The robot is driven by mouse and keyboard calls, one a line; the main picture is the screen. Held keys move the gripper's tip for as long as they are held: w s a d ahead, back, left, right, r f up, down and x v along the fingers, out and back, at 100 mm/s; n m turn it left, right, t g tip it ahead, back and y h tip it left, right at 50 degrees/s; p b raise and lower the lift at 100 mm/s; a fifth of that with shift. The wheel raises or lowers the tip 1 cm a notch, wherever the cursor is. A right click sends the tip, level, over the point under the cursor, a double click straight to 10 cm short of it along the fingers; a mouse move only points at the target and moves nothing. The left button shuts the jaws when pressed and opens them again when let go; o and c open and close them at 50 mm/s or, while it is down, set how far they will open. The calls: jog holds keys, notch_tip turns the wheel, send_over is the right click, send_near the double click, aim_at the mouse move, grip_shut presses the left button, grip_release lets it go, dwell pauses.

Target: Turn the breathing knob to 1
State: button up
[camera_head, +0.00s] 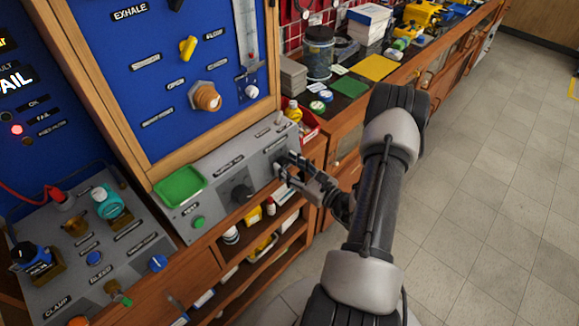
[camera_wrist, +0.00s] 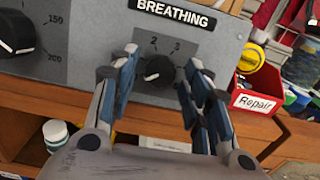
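The breathing knob (camera_wrist: 159,70) is a small black dial on the grey panel, under the "BREATHING" label (camera_wrist: 176,13). The numbers 2 and 3 show above it. A white mark shows on the knob's lower left side. Any number on the left is hidden behind the finger. My gripper (camera_wrist: 161,72) is open, with one finger on each side of the knob and gaps between. In the head view my gripper (camera_head: 284,165) is at the right end of the panel front and hides the knob.
A larger black dial (camera_wrist: 14,33) with 150 and 200 marks is to the left. A red "Repair" bin (camera_wrist: 255,92) stands close on the right. Below are wooden shelves (camera_head: 262,238) with bottles. A green tray (camera_head: 180,186) lies on the panel top. The floor at right is clear.

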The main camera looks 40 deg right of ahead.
jog(key=c, duration=0.8)
jog(key=shift+c, duration=0.2)
jog(key=shift+m, duration=0.3)
jog(key=m+h+p, duration=0.1)
jog(key=m, duration=0.2)
jog(key=m+h+p, duration=0.1)
jog(key=m, duration=0.1)
jog(key=shift+a+r+m+p, duration=0.1)
jog(key=shift+a+m+p, duration=0.1)
jog(key=shift+m+p, duration=0.2)
jog(key=m+p, duration=0.2)
jog(key=m, duration=0.2)
jog(key=shift+m+g+h, duration=0.3)
jog(key=shift+g+h, duration=0.1)
jog(key=shift+m, duration=0.3)
jog(key=o, duration=1.1)
jog(key=shift+c, duration=0.2)
